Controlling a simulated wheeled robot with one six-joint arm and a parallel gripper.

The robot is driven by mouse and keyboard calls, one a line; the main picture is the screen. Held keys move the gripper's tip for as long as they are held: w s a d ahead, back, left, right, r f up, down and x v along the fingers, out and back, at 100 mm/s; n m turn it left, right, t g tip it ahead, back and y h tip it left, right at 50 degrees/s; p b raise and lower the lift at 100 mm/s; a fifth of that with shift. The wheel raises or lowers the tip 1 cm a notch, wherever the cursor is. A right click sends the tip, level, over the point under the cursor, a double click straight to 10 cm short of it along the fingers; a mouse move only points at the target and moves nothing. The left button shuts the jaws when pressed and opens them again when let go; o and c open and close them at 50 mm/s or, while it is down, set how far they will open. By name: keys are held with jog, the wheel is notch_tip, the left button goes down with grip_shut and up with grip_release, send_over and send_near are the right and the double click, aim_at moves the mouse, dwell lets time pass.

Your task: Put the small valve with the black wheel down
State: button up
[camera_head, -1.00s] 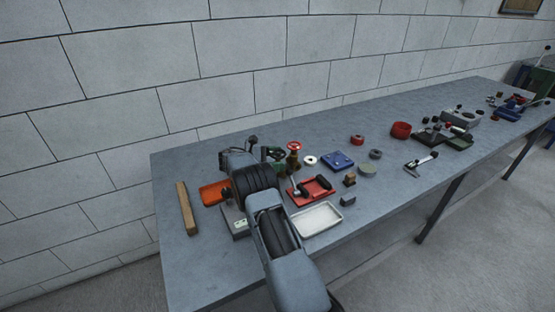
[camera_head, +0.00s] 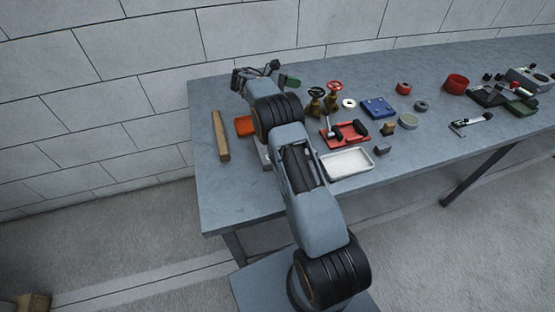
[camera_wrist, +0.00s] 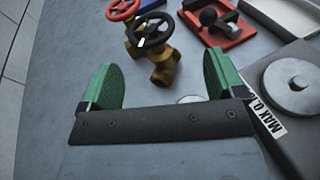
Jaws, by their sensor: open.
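The small valve with the black wheel (camera_head: 315,99) has a brass body and sits on the workbench, just left of a similar valve with a red wheel (camera_head: 333,94). In the wrist view, the black-wheel valve (camera_wrist: 161,65) lies ahead of the fingers, its wheel toward the red wheel (camera_wrist: 123,9). My gripper (camera_wrist: 160,82) is open, with a green finger on each side and no valve held between them. In the head view my arm hides part of the bench, and a green finger shows left of the valves.
A red fixture (camera_head: 345,134), a white tray (camera_head: 347,163) and a blue block (camera_head: 378,107) stand right of the valves. A grey scale-like device (camera_wrist: 292,90) is close to the right finger. A wooden bar (camera_head: 220,137) lies at the left. Bare bench shows at the front left.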

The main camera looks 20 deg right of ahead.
jog(key=s+a+r+m+t+y, duration=0.25)
jog(key=s+a+y, duration=0.2)
jog(key=s, duration=0.25)
jog(key=s+a+r+m+t+y, duration=0.2)
jog(key=s+a+t+y, duration=0.1)
jog(key=s+a, duration=0.3)
jog(key=s+a+f+m+t+y, duration=0.3)
jog(key=s+a+m+t+y, duration=0.2)
jog(key=s+a, duration=0.4)
jog(key=s+m+y, duration=0.1)
jog(key=s+m, duration=0.1)
jog(key=s, duration=0.3)
jog(key=shift+s+a+f, duration=0.15)
jog(key=shift+s, duration=0.15)
jog(key=shift+y, duration=0.35)
